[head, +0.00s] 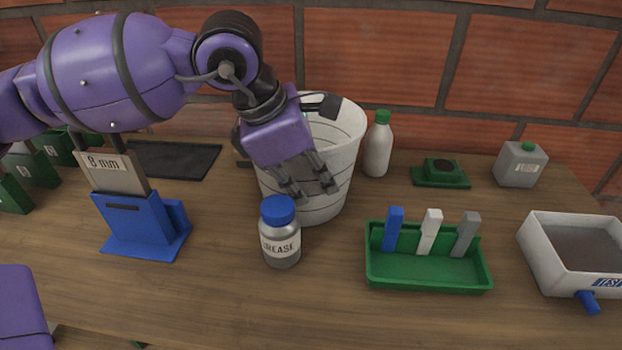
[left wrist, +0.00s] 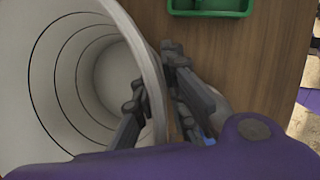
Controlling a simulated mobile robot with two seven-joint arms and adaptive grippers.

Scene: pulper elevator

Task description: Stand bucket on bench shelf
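The white bucket (head: 345,140) stands on the wooden bench (head: 330,310) near the brick wall, its dark handle grip at the rim. My left gripper (head: 310,190) reaches down at the bucket's near side, with its two fingers apart. In the left wrist view, the bucket's mouth (left wrist: 75,85) fills the left side. There the left gripper's fingers (left wrist: 155,75) lie on either side of the bucket's rim. Whether they touch the wall is unclear. My right gripper is not in view. I cannot make out a separate shelf.
A blue-capped grease jar (head: 280,243) stands close in front of the bucket, a white bottle (head: 377,148) close to its right. A green tray (head: 425,270), blue stand (head: 145,230) and white bin (head: 575,255) occupy the bench. A dark mat (head: 170,158) lies back left.

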